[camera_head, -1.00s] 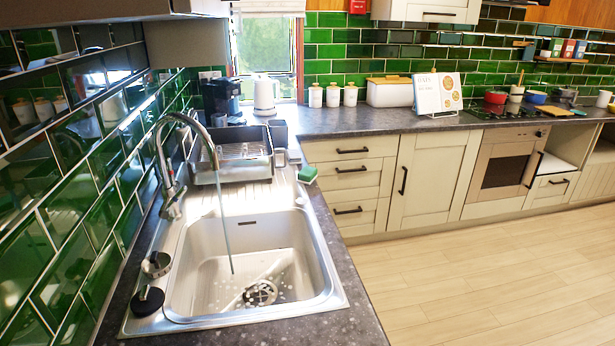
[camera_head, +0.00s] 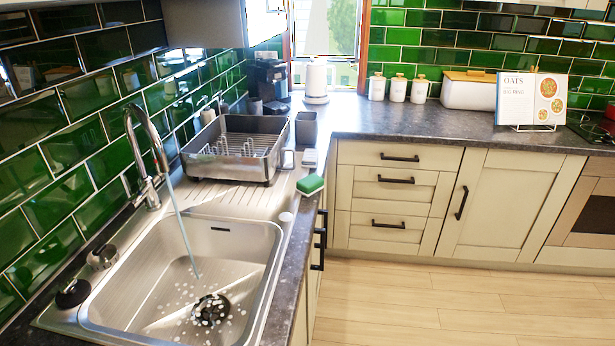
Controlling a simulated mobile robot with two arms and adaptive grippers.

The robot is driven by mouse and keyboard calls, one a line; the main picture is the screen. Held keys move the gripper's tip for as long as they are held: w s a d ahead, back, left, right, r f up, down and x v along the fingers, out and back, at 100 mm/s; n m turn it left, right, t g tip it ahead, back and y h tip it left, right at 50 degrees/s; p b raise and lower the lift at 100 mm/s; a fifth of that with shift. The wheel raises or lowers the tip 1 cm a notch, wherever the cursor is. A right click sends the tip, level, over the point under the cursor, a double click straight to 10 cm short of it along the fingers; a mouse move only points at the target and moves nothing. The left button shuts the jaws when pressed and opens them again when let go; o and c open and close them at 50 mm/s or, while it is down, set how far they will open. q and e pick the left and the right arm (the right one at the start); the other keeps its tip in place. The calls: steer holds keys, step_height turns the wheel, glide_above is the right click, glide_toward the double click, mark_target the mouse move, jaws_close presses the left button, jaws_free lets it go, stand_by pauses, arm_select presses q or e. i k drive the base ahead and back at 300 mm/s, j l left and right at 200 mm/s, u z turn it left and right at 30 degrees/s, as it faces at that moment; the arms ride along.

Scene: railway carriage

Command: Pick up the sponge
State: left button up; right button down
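The sponge (camera_head: 310,184) is a small block with a green top and a paler side. It lies on the worktop at the right edge of the sink's drainer, near the counter's front edge. Nothing covers it. Neither of my grippers shows in the head view.
The sink basin (camera_head: 185,285) is left of and nearer than the sponge, with water running from the tap (camera_head: 149,160). A small white item (camera_head: 309,159) sits just behind the sponge. The wooden floor (camera_head: 420,305) is clear.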

mark_target(308, 186)
steer(key=i+l+u, duration=0.2)
steer(key=l+u, duration=0.15)
steer(key=l, duration=0.3)
steer(key=i+l+u, duration=0.15)
steer(key=l+u, duration=0.25)
steer(key=l, duration=0.25)
steer(key=l+u, duration=0.35)
steer(key=l, duration=0.35)
